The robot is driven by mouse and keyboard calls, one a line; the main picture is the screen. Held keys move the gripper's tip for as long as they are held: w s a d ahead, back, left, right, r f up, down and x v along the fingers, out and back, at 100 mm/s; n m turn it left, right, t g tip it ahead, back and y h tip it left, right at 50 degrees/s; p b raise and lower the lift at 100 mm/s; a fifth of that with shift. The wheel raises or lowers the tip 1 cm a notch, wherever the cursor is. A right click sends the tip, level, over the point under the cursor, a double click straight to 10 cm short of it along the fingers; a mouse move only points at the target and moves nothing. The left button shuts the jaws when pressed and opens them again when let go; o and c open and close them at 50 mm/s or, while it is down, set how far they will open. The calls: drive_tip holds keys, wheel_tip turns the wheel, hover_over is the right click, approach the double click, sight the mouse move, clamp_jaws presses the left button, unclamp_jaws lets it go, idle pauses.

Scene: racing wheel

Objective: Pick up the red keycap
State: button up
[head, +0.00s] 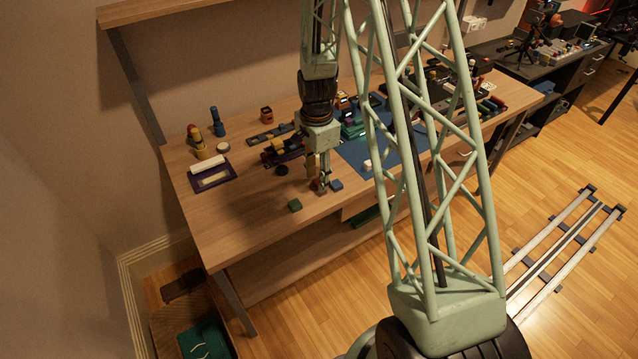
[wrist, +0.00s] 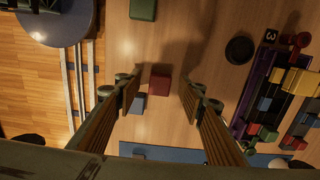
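The red keycap (wrist: 159,82) lies on the wooden table, seen in the wrist view between the two fingers. My gripper (wrist: 160,92) is open, with a finger on each side of the red keycap and a visible gap on both sides. In the head view my gripper (head: 320,186) points down, low over the table near its front edge. The red keycap is mostly hidden by the fingers there. I cannot tell the exact height of the fingertips above the table.
A blue-grey keycap (wrist: 138,103) sits close beside the red one, near the left finger. A green keycap (head: 295,206) lies near the table's front edge.

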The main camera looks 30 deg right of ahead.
drive_tip(key=shift+f, duration=0.5)
drive_tip(key=shift+c, duration=0.5)
drive_tip(key=c, duration=0.6)
